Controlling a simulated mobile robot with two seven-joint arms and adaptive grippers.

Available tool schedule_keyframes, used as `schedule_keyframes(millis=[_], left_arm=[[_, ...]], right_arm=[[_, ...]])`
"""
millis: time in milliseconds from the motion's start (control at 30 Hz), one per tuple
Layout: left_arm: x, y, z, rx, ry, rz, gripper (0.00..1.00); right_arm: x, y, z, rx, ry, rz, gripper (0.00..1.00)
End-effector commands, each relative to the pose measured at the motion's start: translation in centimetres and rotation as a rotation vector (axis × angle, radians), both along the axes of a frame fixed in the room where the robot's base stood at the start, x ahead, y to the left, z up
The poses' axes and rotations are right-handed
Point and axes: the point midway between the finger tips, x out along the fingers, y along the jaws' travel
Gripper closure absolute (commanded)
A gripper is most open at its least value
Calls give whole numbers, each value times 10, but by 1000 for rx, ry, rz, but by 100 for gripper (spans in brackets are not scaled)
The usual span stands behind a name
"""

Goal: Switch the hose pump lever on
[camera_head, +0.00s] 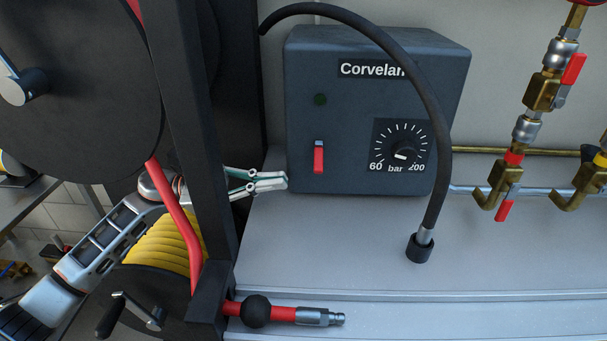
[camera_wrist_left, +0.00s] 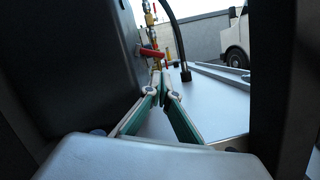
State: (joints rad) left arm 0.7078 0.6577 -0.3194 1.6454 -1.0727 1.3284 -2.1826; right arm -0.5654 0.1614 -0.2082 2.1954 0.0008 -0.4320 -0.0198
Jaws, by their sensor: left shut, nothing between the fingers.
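The hose pump is a dark grey box (camera_head: 345,110) labelled Corvelan, standing on the metal bench. Its red lever (camera_head: 319,158) is on the lower left of the front face, below a dark round lamp (camera_head: 320,99). A pressure dial (camera_head: 403,150) is to the right of the lever. My left gripper (camera_head: 286,181) is shut and empty, just left of the box's lower left corner and lower than the lever. In the left wrist view its fingers (camera_wrist_left: 162,93) meet at the tips, with the dark box side (camera_wrist_left: 75,70) to the left. My right gripper is not in view.
A black post (camera_head: 190,130) and hose reels stand at left, with my left arm passing behind the post. A black hose (camera_head: 436,165) arches in front of the box to the bench. A red hose end (camera_head: 285,314) lies at the front. Brass valves (camera_head: 540,95) are at right.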

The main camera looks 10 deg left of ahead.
Motion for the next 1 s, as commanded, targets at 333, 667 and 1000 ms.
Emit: schedule_keyframes(millis=[333,667,1000], left_arm=[[5,-52,15,-1,-3,-1,100],[6,-61,14,0,-1,0,100],[5,-61,15,-3,14,0,100]], right_arm=[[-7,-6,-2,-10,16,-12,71],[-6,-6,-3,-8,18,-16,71],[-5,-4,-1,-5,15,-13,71]])
